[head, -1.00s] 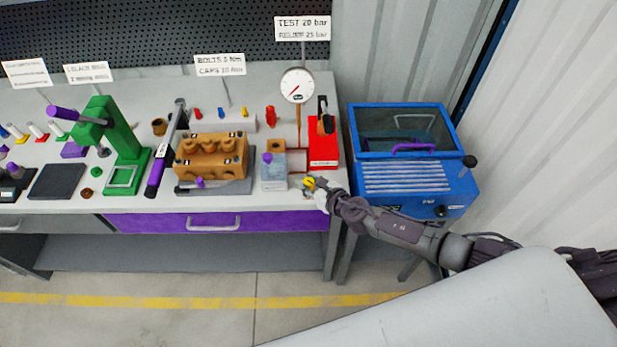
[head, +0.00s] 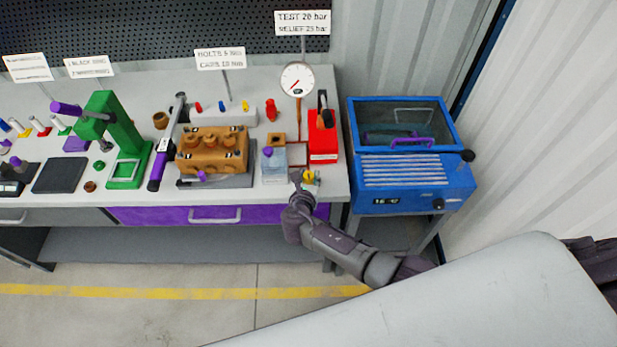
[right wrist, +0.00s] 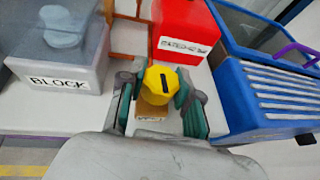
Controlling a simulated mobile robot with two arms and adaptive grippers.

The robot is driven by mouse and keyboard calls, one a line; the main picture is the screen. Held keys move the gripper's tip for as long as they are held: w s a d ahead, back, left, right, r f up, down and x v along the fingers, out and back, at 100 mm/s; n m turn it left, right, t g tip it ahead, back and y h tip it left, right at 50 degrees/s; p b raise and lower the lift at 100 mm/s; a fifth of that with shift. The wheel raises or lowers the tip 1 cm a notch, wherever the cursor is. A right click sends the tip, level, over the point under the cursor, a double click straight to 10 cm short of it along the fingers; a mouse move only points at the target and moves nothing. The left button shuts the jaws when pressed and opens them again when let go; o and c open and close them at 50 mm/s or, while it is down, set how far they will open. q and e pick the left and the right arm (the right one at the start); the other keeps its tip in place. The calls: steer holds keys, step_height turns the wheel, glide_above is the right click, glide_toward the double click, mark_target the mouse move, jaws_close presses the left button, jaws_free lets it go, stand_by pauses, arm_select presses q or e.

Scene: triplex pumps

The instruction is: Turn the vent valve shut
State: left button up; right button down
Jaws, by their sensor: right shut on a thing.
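The vent valve has a yellow faceted knob with a dark bar mark on top. It sits on a small tan block (right wrist: 152,110) at the bench's front right and shows in the head view (head: 309,177) and the right wrist view (right wrist: 161,79). My right gripper (head: 303,181) is shut on the knob, with one finger on each side in the right wrist view (right wrist: 157,92). The knob's lower part is partly hidden. The round pressure gauge (head: 297,79) stands behind it on a red-brown pipe. My left gripper is out of view.
Left of the valve is a grey block marked BLOCK (right wrist: 66,79). Behind it stands a red hand pump (head: 323,143). A blue cabinet (head: 415,180) stands close on the right. A brown pump body (head: 212,150) lies further left on the bench (head: 265,198).

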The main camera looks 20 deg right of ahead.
steer(key=shift+m+h, duration=0.5)
steer(key=shift+h, duration=0.1)
steer(key=shift+r, duration=0.1)
steer(key=c, duration=0.8)
jaws_free()
steer(key=shift+g, duration=0.3)
steer(key=shift+s+a, duration=0.1)
steer(key=shift+s, duration=0.05)
steer(key=v, duration=1.1)
steer(key=shift+s+a+r, duration=0.1)
steer(key=shift+s+a, duration=0.1)
steer(key=shift+s, duration=0.05)
